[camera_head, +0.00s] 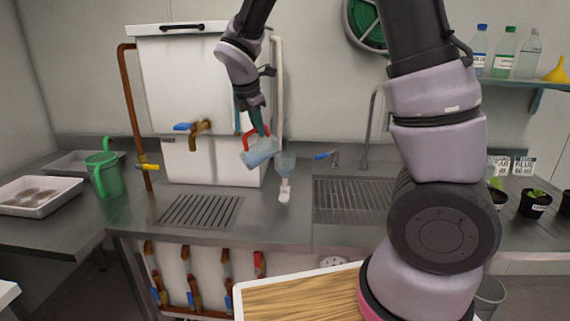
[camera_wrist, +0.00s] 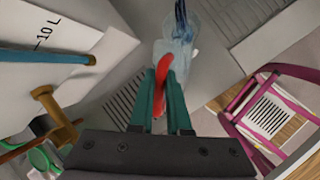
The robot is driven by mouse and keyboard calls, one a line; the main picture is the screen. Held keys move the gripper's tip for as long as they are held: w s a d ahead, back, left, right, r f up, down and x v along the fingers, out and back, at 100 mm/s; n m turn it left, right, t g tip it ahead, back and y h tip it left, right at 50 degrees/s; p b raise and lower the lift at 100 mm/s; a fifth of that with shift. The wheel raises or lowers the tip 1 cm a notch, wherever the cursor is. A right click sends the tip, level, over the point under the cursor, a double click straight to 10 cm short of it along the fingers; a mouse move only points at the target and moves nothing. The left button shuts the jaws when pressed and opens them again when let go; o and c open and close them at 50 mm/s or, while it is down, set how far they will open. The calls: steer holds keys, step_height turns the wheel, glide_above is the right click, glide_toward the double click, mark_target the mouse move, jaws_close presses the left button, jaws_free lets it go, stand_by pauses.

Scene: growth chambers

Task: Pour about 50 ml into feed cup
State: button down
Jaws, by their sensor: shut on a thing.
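My gripper (camera_head: 258,130) is shut on the red handle of a translucent bluish jug (camera_head: 261,152). The jug is tilted, held above the steel counter in front of the white tank. In the wrist view the red handle (camera_wrist: 161,84) is between my green fingers (camera_wrist: 163,90). A clear, pale blue cup-like vessel (camera_head: 285,163) is just right of the jug, with a white piece (camera_head: 284,192) below it on the counter. I cannot tell whether this is the feed cup, or whether liquid is flowing. The liquid level in the jug is unclear.
A drain grate (camera_head: 200,211) lies left and a ribbed drainer (camera_head: 350,200) right. A green jug (camera_head: 104,173) and white tray (camera_head: 38,196) stand at left. Bottles (camera_head: 503,52) stand on a right shelf.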

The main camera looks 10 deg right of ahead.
mark_target(245, 145)
steer(key=shift+d+r, duration=0.15)
stand_by(0.5)
steer(key=a+f+h, duration=0.1)
steer(key=s+a+f+t+h, duration=0.1)
steer(key=a+f+h, duration=0.1)
steer(key=shift+s+f+n, duration=0.1)
steer(key=shift+n, duration=0.2)
steer(key=shift+f+t+h, duration=0.1)
steer(key=shift+t+h, duration=0.2)
steer(key=shift+t, duration=0.1)
steer(key=shift+s+a+f+t+h, duration=0.25)
steer(key=shift+a+f+t+h, duration=0.05)
steer(key=shift+a+f+h, duration=0.4)
steer(key=shift+f, duration=0.15)
stand_by(1.0)
